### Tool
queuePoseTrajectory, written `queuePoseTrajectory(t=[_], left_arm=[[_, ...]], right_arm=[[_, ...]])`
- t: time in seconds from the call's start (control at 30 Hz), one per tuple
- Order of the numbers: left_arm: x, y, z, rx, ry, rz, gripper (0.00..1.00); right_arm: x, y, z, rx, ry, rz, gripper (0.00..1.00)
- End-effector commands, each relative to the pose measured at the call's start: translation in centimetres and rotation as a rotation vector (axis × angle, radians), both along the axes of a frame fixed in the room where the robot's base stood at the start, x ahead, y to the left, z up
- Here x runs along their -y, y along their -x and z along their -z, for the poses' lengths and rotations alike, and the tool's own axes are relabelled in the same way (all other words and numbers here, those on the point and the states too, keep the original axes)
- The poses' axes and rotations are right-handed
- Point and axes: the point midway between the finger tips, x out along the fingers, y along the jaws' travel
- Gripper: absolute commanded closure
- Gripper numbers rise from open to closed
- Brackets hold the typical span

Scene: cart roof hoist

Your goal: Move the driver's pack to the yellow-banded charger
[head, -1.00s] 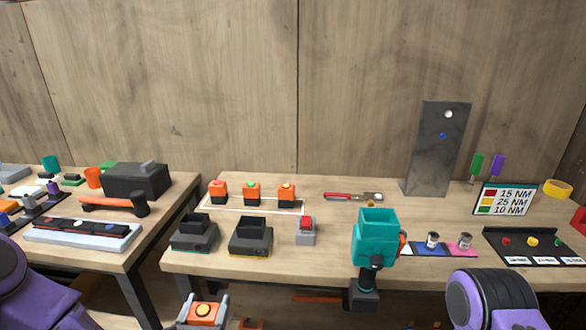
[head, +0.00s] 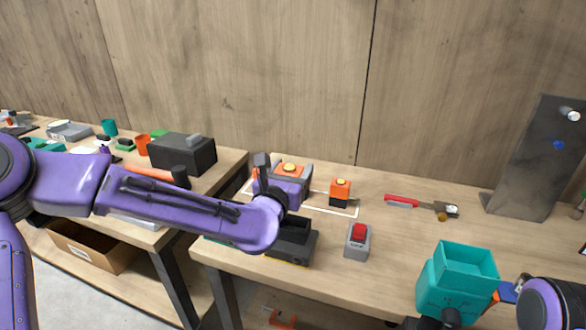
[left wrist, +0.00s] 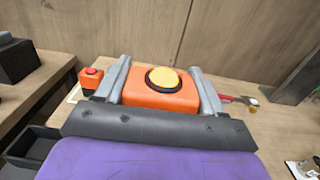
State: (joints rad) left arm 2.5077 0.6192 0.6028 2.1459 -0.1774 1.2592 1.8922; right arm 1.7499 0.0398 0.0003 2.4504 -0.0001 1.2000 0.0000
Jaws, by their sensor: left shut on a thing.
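My left gripper (head: 284,181) is shut on an orange pack (head: 290,168) with a yellow round top. In the left wrist view the pack (left wrist: 160,93) sits between the two grey fingers. It is over the white-outlined area, behind the chargers; its exact height is hard to tell. The yellow-banded charger (head: 293,239) is in front of it, an open black box partly hidden by my left arm. The teal driver (head: 460,280) is at the lower right, its open end up and showing no pack.
A grey box with red switch (head: 357,241) stands right of the charger. A red-handled tool (head: 405,202) lies behind. The other charger is mostly hidden.

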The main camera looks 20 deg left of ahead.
Motion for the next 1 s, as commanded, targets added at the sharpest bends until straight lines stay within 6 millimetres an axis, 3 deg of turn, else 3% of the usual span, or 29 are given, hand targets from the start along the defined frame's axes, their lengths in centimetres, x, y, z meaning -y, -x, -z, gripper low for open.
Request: queuePoseTrajectory(t=[0.27, 0.73, 1.0], left_arm=[[0.4, 0.0, 0.5, -0.003, 0.003, 0.007, 0.74], [0.2, 0.0, 5.6, -0.003, 0.001, 0.003, 0.74], [0.2, 0.0, 5.9, -0.002, 0.001, 0.003, 0.74]], right_arm=[[0.0, 0.0, 0.7, 0.0, 0.0, 0.0, 1.0], [0.0, 0.0, 5.7, 0.0, 0.0, 0.0, 1.0], [0.0, 0.0, 6.1, 0.001, 0.001, 0.0, 1.0]])
